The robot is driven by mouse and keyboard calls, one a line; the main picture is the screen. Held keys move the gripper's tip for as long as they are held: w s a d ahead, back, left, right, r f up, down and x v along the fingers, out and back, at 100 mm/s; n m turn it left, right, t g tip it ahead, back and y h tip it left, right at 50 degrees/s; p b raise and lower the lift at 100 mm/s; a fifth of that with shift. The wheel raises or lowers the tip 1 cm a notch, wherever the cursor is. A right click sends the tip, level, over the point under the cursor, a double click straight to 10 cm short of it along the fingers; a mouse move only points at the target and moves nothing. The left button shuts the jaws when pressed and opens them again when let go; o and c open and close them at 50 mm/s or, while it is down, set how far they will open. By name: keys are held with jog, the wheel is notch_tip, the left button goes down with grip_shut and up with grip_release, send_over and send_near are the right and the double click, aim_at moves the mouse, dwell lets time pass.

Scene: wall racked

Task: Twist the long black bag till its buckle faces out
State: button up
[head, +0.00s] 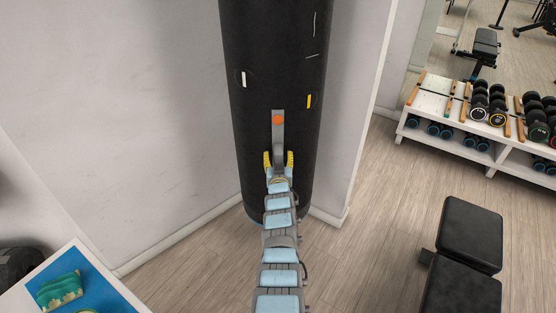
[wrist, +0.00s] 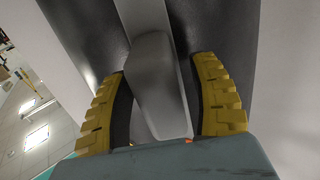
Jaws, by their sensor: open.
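The long black bag (head: 265,60) stands upright against the pale wall and fills the upper middle of the head view. It also shows dark behind the fingers in the wrist view (wrist: 205,25). A grey strap-like piece with an orange round spot, which may be the buckle (head: 279,135), runs down its front. My gripper (head: 278,156) is at the lower end of this piece. In the wrist view the yellow fingers (wrist: 162,68) are spread open, one on each side of the grey piece (wrist: 155,75). I cannot tell whether they touch it.
White and yellow marks dot the bag's front. A black bench (head: 470,235) stands at the lower right, and a white rack (head: 440,105) with several dumbbells is behind it. A blue-topped table (head: 105,290) is at the lower left. Wood floor between is clear.

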jog(key=shift+w+b, duration=0.6)
jog(key=shift+b, duration=0.1)
jog(key=shift+r, duration=0.1)
jog(key=shift+s, duration=0.1)
grip_shut()
